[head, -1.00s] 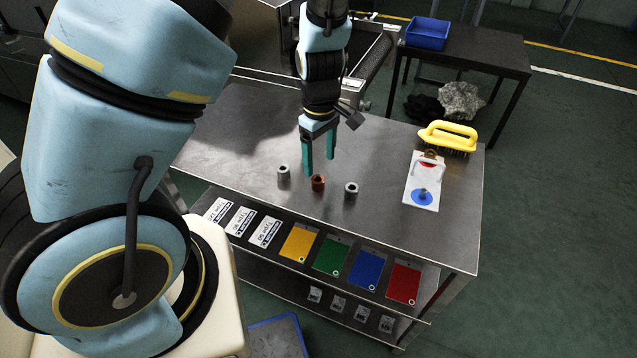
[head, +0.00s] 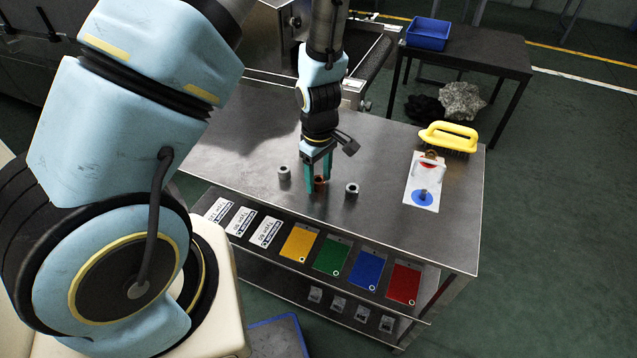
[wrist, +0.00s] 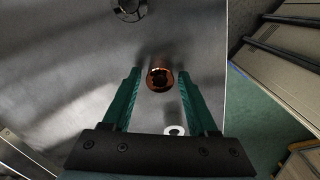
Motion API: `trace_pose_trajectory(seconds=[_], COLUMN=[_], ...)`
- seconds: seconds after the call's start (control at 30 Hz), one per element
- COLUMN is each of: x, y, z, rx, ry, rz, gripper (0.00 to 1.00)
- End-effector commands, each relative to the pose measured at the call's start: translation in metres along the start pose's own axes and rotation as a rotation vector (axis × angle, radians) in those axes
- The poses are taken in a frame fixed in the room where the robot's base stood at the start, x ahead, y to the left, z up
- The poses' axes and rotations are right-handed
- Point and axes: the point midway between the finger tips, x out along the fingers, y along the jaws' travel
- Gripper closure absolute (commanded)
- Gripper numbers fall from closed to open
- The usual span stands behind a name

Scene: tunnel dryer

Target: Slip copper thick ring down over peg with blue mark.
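The copper thick ring (head: 320,181) stands on the steel table, partly hidden by my gripper in the head view. In the wrist view the ring (wrist: 159,79) lies between the two green fingertips, with a gap on each side. My gripper (head: 317,184) is open and points down around it; it also shows in the wrist view (wrist: 158,84). A white board (head: 412,196) lies to the right on the table. It bears a grey peg (head: 423,192) on a blue round mark (head: 417,201), and a red mark (head: 427,164) farther back.
Grey rings stand to the left (head: 284,172) and right (head: 351,189) of the copper one. A yellow-handled brush (head: 447,136) lies behind the board. The tabletop between the right grey ring and the board is clear.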

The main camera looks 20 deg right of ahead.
Motion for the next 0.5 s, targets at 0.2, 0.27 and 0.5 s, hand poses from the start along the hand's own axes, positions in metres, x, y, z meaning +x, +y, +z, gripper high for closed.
trace_pose_trajectory(seconds=[0.2,0.27,0.5], x=[-0.0001,-0.0002,-0.0002], y=[0.0000,0.0000,0.0000], z=[0.0001,0.0001,0.0001], rx=[0.000,0.000,0.000], ry=[0.000,0.000,0.000], rz=[0.000,0.000,0.000], gripper=[0.67,0.73,1.00])
